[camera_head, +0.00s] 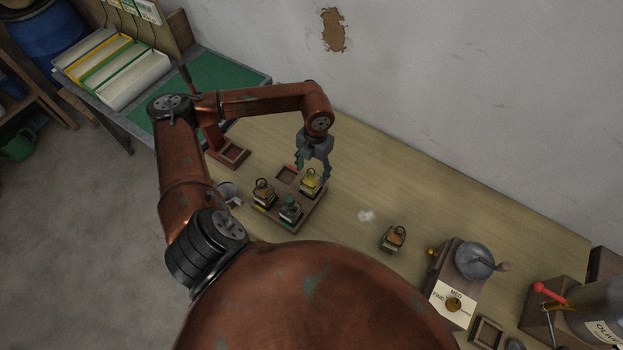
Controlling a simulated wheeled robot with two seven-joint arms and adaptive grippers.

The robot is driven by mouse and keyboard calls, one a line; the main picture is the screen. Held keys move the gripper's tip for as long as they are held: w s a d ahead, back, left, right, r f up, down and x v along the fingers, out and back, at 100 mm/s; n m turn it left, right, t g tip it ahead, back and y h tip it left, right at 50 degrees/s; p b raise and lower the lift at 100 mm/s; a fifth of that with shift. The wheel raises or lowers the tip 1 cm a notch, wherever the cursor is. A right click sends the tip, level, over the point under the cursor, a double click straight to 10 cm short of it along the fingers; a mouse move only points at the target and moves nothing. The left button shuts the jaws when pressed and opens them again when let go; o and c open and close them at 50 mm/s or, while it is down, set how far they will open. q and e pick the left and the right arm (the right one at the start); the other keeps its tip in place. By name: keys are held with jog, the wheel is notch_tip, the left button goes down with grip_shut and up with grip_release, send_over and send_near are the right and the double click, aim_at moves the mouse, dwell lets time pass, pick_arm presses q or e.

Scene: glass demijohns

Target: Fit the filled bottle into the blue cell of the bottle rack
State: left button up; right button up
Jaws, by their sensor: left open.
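The bottle rack (314,212) is a wooden block with several cells on the table. A bottle with yellow contents (310,184) stands upright in its right cell. A brown-topped bottle (263,193) stands in the left cell and a dark green-topped one (290,209) in the front cell. The back cell (286,176) looks empty and has a red mark by it. No blue marking can be made out. My left gripper (313,172) is open, pointing down, its fingertips close above the yellow bottle; contact cannot be told. My right gripper is out of view.
Another brown-topped bottle (393,239) stands alone on the table, right of the rack. A metal mug (229,192) is left of the rack. A machine with a grey dome (474,261) and a large can (600,308) stand at the right. Table between rack and lone bottle is mostly clear.

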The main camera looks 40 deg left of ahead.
pick_arm(q)
jog(key=r, duration=0.5)
jog(key=shift+w+r, duration=0.2)
jog(key=shift+r, duration=0.1)
jog(key=shift+f, duration=0.1)
